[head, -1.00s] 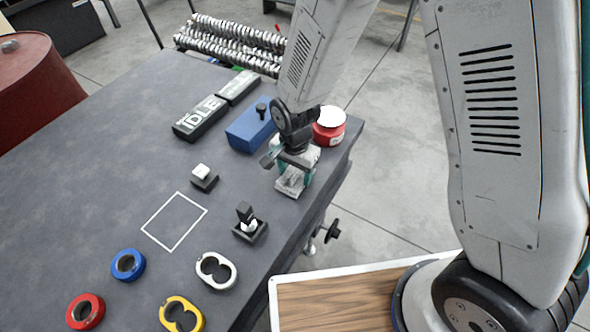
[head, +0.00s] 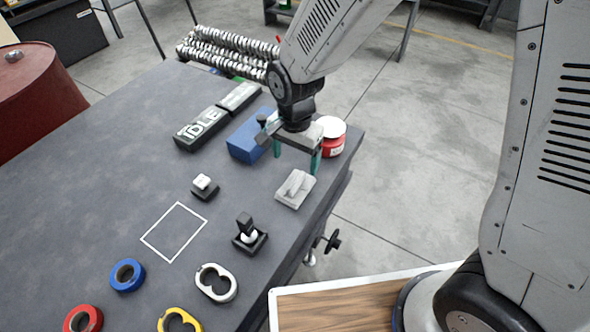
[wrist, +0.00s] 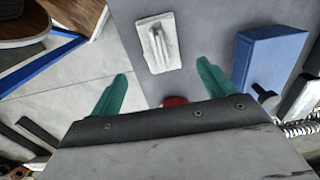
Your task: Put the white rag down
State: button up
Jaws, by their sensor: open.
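The white rag (head: 295,189) lies on the dark grey table (head: 110,170) near its right edge, with a raised fold along its middle. It also shows in the wrist view (wrist: 160,43), flat on the table beyond my fingers. My gripper (head: 296,162) is open and empty, with its two teal fingers apart. It is above and behind the rag in the head view, not touching it. In the wrist view my gripper (wrist: 162,85) has clear space between its fingertips and the rag.
A blue box (head: 250,136) with a black knob and a red round container (head: 331,138) with a white top stand close to my gripper. A black holder with a white piece (head: 249,236) and a small white-topped block (head: 204,187) stand nearby. A white outlined square (head: 174,232) is empty.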

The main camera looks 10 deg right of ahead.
jog(key=shift+r, duration=1.15)
jog(key=s+d+r+n, duration=0.2)
jog(key=d+r, duration=0.6)
jog(key=r, duration=0.1)
jog(key=s+d+r+n, duration=0.2)
jog(key=s+d+r, duration=0.3)
jog(key=s, duration=0.3)
jog(key=s+d+r+n+t, duration=0.1)
jog(key=s+d+r+n, duration=0.2)
jog(key=s+d+r, duration=0.2)
jog(key=s+d, duration=0.3)
jog(key=s, duration=0.1)
jog(key=shift+s+r+n, duration=0.25)
jog(key=shift+r+n, duration=0.05)
